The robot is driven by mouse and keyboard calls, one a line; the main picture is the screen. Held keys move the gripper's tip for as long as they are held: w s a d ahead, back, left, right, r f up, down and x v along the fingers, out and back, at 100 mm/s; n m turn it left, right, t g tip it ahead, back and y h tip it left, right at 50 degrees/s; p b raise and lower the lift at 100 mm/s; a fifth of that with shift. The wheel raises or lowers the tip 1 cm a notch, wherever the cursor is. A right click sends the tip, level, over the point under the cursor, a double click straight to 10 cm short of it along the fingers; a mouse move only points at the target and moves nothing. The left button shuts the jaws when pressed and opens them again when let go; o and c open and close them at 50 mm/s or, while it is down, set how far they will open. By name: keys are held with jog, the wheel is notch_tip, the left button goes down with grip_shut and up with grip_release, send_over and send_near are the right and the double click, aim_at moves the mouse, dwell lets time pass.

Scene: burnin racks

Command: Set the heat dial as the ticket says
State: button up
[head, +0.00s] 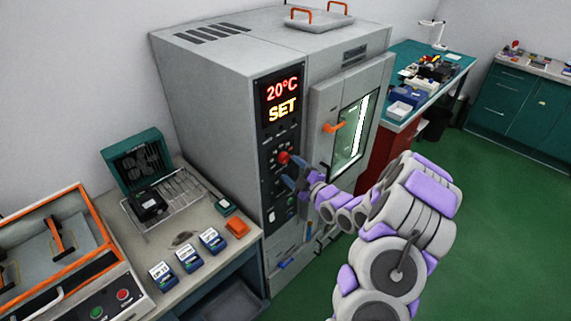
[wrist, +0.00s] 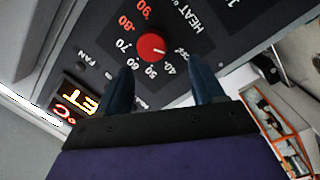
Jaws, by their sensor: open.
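The red heat dial (head: 284,157) is on the dark control panel of the grey chamber (head: 215,95). The chamber's display (head: 282,98) reads 20°C SET. In the wrist view the dial (wrist: 151,46) sits within a ring of numbers, with 40 to 70 in white and 80 and 90 in red. A small pale mark shows on the dial's lower right, but I cannot tell its exact setting. My gripper (head: 291,178) is open just before the panel, slightly below the dial. In the wrist view its blue fingertips (wrist: 160,70) are apart, with the dial beyond them, not between them. I cannot make out a ticket.
An orange door handle (head: 334,127) sticks out right of the panel. On the left bench stand several blue labelled blocks (head: 188,258), a wire rack (head: 172,198), a green case (head: 136,158) and an orange-rimmed box (head: 55,245). Green floor (head: 500,230) is clear at the right.

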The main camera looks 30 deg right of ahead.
aim_at(287, 160)
jog(key=w, duration=0.1)
jog(key=w+d, duration=0.1)
jog(key=w, duration=0.1)
jog(key=w+d, duration=0.1)
jog(key=shift+w+f, duration=0.25)
jog(key=shift+a+r, duration=0.15)
jog(key=shift+a, duration=1.1)
jog(key=shift+c, duration=1.1)
jog(key=shift+d, duration=0.95)
jog(key=c, duration=0.4)
jog(key=shift+d, duration=0.1)
jog(key=shift+c, duration=1)
jog(key=shift+w+a, duration=0.1)
jog(key=shift+a, duration=0.25)
jog(key=shift+c, duration=1.2)
